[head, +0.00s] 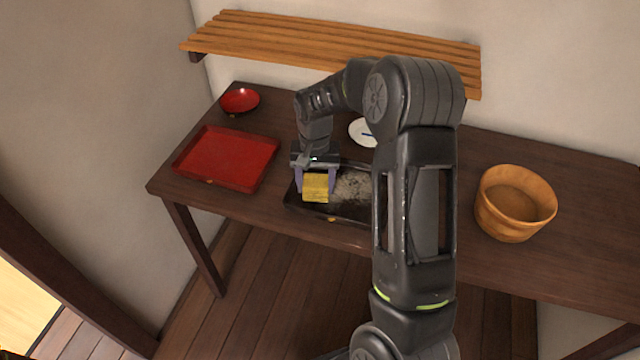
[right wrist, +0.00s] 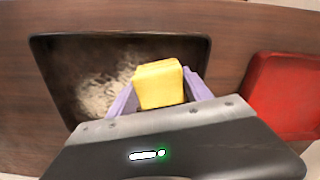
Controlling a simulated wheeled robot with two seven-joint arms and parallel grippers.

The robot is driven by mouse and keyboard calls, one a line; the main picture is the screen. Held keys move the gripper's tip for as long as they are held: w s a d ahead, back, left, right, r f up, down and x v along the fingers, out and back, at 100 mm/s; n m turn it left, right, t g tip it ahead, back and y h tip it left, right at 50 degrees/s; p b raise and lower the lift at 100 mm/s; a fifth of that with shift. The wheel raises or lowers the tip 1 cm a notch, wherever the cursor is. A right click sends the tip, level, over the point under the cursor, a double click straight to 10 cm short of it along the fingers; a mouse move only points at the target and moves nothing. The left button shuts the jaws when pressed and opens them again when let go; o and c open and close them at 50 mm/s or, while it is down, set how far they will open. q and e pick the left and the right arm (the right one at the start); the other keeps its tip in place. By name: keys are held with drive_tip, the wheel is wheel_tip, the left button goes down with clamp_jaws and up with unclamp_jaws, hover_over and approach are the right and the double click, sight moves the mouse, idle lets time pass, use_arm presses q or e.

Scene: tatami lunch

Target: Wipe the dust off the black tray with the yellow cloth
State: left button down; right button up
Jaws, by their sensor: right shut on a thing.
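The black tray (head: 345,211) lies on the dark wooden table, partly hidden behind my right arm in the head view. It also shows in the right wrist view (right wrist: 58,75). A patch of pale grey dust (head: 353,188) lies on the tray's middle and right part; the dust shows in the right wrist view too (right wrist: 98,95). My right gripper (head: 316,188) is shut on the folded yellow cloth (head: 316,187) at the tray's left part. The cloth (right wrist: 158,84) sits between the purple fingers; I cannot tell whether it touches the tray. My left gripper is not in view.
A red tray (head: 226,158) lies left of the black tray, with a red bowl (head: 240,100) behind it. A white plate (head: 361,132) is behind, partly hidden by my arm. A wooden tub (head: 514,203) stands at the right. A slatted shelf (head: 330,45) hangs above the table's back.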

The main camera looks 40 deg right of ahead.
drive_tip(key=shift+f, duration=0.1)
drive_tip(key=shift+w+d, duration=0.7)
drive_tip(key=shift+d, duration=0.2)
drive_tip(key=shift+s+d, duration=0.5)
drive_tip(key=shift+s, duration=0.25)
drive_tip(key=shift+s+d, duration=0.5)
drive_tip(key=shift+s, duration=0.25)
drive_tip(key=shift+s, duration=0.1)
drive_tip(key=shift+s+d, duration=1.05)
drive_tip(key=shift+s, duration=0.3)
drive_tip(key=shift+r, duration=0.2)
